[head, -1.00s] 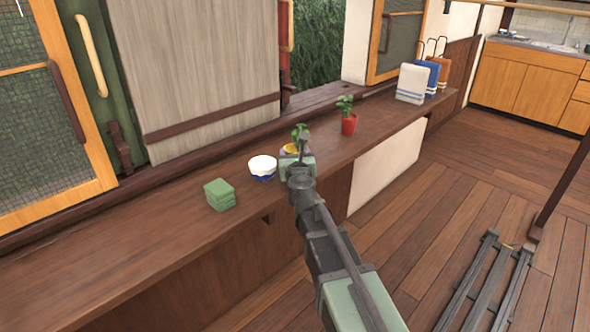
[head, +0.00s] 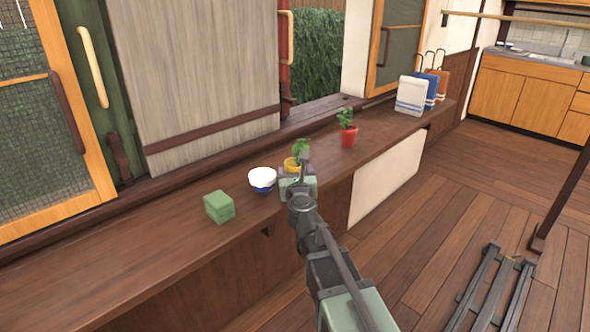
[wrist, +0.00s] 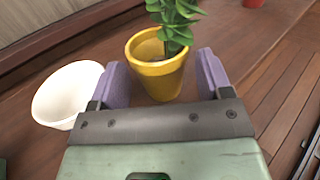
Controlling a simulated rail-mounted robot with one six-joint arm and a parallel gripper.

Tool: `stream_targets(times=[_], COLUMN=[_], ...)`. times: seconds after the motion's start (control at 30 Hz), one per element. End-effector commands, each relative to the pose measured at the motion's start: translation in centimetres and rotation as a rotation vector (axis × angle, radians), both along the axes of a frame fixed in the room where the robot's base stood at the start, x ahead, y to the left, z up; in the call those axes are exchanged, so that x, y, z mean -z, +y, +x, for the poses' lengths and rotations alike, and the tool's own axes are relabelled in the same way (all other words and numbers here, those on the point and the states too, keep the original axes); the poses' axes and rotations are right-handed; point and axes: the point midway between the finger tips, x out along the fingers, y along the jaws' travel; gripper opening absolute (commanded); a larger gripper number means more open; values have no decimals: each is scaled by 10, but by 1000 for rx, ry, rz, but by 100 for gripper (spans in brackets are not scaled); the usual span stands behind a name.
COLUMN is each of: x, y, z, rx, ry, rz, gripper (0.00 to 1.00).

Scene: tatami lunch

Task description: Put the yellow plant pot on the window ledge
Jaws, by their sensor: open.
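The yellow plant pot (wrist: 156,78) with a leafy green plant stands upright on the long wooden ledge (head: 130,272) below the window opening. In the head view the yellow pot (head: 291,164) is partly hidden behind my gripper (head: 297,172). In the wrist view my gripper (wrist: 160,85) is open, with one purple finger on each side of the pot. The pot is between the fingers, with a visible gap at least on the right. I cannot tell whether the left finger touches it.
A red pot (head: 348,136) with a plant stands to the right. Several suitcase-like items (head: 411,95) stand at the ledge's far end.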

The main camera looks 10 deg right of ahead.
Motion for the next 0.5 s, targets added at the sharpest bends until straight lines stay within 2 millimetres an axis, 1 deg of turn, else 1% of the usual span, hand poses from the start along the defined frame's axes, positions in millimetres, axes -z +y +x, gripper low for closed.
stream_targets(times=[0.03,0.2,0.23,0.33,0.43,0.47,0.5], x=[0,0,0,0,0,0,0], y=[2,8,9,11,12,12,12], z=[-18,-65,-72,-88,-93,-92,-92], rx=[-1,0,0,-1,0,0,0], ry=[0,0,0,0,0,0,0], rz=[0,0,0,0,0,0,0], gripper=[72,72,72,72,72,75,81])
